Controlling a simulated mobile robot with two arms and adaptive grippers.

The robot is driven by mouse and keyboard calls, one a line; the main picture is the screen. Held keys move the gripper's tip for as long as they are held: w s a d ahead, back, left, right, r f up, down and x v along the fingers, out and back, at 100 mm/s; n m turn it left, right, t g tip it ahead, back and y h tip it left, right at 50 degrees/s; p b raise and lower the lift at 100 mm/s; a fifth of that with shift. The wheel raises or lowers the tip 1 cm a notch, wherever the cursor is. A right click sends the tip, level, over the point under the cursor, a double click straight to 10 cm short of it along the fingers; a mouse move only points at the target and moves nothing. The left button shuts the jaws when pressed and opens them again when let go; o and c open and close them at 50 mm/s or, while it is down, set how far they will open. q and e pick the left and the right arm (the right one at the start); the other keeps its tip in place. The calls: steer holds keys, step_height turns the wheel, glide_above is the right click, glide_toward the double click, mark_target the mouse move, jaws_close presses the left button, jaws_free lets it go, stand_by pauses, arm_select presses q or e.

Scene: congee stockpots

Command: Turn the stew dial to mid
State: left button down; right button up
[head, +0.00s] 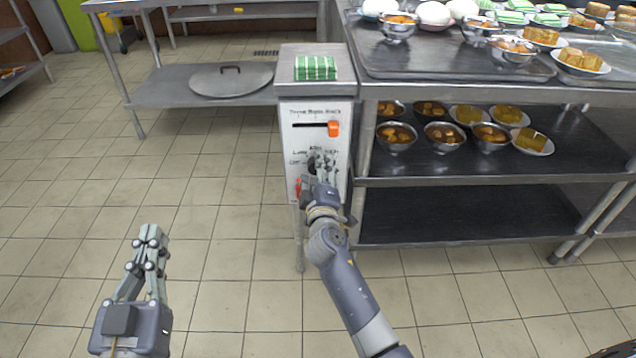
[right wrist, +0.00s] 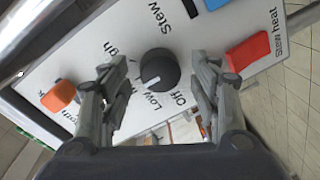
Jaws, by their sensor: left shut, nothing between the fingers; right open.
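The stew dial (right wrist: 158,70) is a round black knob on a white panel (right wrist: 120,48), with a short white pointer mark toward its lower left. "Low" and "Off" are printed below it, and part of "High" shows to its left. Whether the mark lines up exactly with a label, I cannot tell. My right gripper (right wrist: 160,85) is open, one finger on each side of the dial, with visible gaps. In the head view my right gripper (head: 325,165) is at the cabinet front and partly hides the dial. My left gripper (head: 151,232) is shut and empty, over the floor.
An orange slider knob (right wrist: 60,96) and a red switch (right wrist: 248,52) flank the dial on the panel. A green-and-white item (head: 315,68) lies on the cabinet top. Shelves with bowls of food (head: 396,137) stand close on the right. Open floor lies to the left.

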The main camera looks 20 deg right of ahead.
steer(key=v, duration=1.1)
steer(key=shift+s, duration=0.35)
steer(key=shift+r, duration=0.15)
